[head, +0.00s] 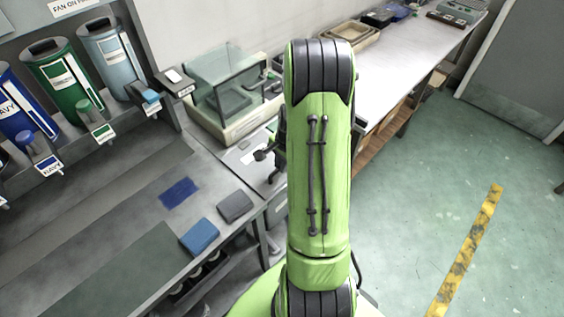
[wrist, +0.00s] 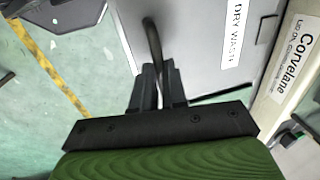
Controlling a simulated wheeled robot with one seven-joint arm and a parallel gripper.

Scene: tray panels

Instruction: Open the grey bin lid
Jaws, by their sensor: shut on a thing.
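The grey bin lid (wrist: 195,60), with a white label reading "DRY WASTE", fills the upper middle of the wrist view. A dark curved handle (wrist: 152,40) stands at its left side. My gripper (wrist: 158,75) is shut on this handle, with the two dark fingers close on either side of it. In the head view a grey panel that looks like the lid (head: 262,180) shows just left of my green arm, beside the cream-based instrument. My arm hides most of the gripper there. I cannot tell how far the lid is raised.
A cream-based instrument with a clear hood (head: 225,85) stands close behind the lid; its label shows in the wrist view (wrist: 290,55). Blue, green and grey canisters (head: 60,85) stand at left. The floor at right is open, with a yellow stripe (head: 465,250).

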